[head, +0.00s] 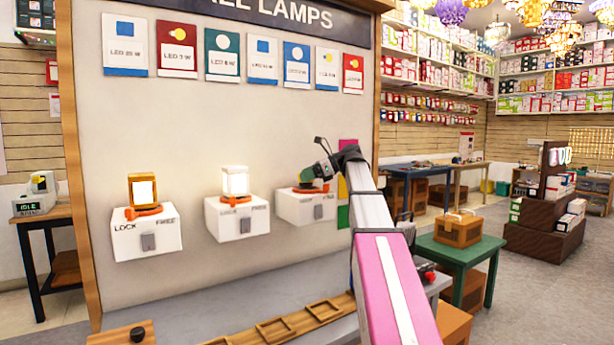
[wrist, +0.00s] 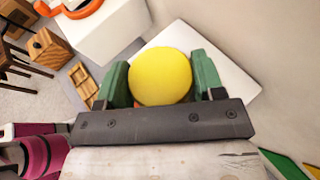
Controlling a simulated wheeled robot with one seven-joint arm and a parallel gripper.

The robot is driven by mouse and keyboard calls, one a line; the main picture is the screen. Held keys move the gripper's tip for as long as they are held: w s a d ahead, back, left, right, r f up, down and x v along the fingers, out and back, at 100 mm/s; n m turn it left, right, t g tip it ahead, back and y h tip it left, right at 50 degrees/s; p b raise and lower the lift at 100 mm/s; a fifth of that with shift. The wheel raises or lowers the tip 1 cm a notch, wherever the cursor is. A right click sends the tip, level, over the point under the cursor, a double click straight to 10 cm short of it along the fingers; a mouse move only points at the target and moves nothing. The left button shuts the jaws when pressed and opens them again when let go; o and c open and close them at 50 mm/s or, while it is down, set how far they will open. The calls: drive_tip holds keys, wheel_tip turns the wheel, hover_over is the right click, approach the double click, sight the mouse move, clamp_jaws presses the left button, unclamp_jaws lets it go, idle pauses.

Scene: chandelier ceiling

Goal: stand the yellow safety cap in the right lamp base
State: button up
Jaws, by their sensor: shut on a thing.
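The yellow safety cap (wrist: 161,77) shows as a round yellow face between the two green fingers of my gripper (wrist: 161,82) in the wrist view. My gripper is shut on it. In the head view my gripper (head: 308,180) is at the right lamp base (head: 304,208), a white wall box with an orange ring and a grey lever. The fingers are right over the ring and hide the cap there. The white top of this base also shows behind the cap in the wrist view (wrist: 235,72). I cannot tell whether the cap's lower end is inside the socket.
The middle lamp base (head: 238,223) holds a lit white lamp (head: 235,181). The left base (head: 147,240) holds a lit amber-framed lamp (head: 143,190). Below is a wooden tray (head: 250,342) with square frames. A green table (head: 452,247) with a wooden crate stands at right.

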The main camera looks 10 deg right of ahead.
drive_tip(key=shift+f, duration=0.9)
idle(1.0)
drive_tip(key=o, duration=1)
